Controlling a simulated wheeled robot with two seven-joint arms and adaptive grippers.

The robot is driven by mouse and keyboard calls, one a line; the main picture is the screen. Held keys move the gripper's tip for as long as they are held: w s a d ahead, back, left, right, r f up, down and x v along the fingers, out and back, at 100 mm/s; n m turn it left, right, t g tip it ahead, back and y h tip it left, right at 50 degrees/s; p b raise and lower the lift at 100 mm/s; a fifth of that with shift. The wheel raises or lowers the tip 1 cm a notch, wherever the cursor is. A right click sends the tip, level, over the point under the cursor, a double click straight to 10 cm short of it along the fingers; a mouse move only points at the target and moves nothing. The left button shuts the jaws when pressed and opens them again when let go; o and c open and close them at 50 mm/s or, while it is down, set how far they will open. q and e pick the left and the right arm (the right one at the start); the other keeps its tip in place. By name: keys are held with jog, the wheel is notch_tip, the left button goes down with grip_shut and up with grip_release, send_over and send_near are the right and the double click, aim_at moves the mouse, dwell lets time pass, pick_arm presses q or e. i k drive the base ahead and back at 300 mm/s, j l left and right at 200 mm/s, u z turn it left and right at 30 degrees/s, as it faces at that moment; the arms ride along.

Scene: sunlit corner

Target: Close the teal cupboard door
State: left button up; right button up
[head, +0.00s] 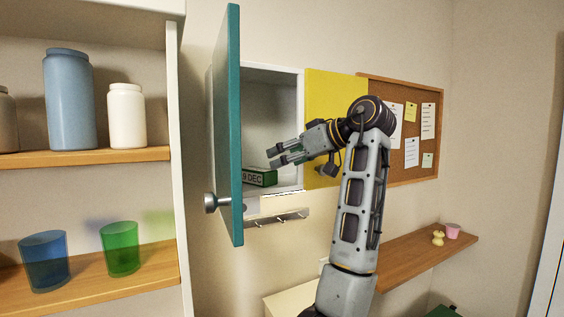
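The teal cupboard door (228,130) stands wide open in the head view, jutting out toward me and seen nearly edge-on. Its round metal knob (211,203) is on the left-facing side near the bottom. The white cupboard (300,120) on the wall is open behind it. My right gripper (270,158) is in front of the cupboard opening, to the right of the door and apart from it in the picture. Its two fingers point left toward the door's inner side. They look close together, and I see nothing held. My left gripper is out of view.
A green date block (260,178) sits inside the cupboard. A yellow panel (333,100) and a corkboard (430,130) are to the right. A hook rail (277,218) hangs below. Shelves with jars and cups (90,157) stand at the left.

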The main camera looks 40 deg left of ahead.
aim_at(227, 87)
jog(key=l, duration=1.1)
jog(key=k+l, duration=0.15)
jog(key=l, duration=1)
